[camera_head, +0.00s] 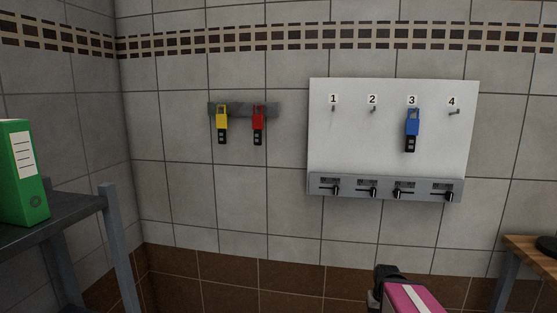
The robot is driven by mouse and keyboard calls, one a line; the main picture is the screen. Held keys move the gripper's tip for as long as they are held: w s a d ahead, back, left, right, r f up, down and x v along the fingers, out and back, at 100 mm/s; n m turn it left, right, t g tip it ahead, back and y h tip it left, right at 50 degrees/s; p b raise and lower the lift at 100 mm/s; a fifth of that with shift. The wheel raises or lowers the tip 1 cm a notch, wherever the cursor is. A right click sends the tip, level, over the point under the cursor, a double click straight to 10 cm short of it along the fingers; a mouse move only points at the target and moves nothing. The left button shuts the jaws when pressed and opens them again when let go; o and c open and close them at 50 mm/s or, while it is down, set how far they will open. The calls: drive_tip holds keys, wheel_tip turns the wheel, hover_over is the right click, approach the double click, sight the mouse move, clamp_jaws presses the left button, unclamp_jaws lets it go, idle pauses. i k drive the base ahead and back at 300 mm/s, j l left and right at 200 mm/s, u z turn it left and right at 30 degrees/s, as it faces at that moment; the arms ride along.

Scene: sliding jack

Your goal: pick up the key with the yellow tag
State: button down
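The key with the yellow tag (222,120) hangs on a dark grey wall strip (241,107) to the left of the white board. Its yellow part is on top and a black part hangs below. The key with the red tag (258,120) hangs beside it on the right, a small gap apart. A pink and black part at the bottom right, below the board, looks like the end of my arm. My gripper's fingers cannot be made out there, and nothing of mine touches the yellow-tagged key.
A white board (350,142) has hooks numbered 1 to 4. A blue-tagged key (412,127) hangs at 3. Several black levers line its grey lower strip (386,187). A dark shelf (60,217) with a green binder (22,170) stands left; a wooden table (535,248) stands right.

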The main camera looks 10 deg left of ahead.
sight(221, 120)
drive_tip(key=u, duration=1.35)
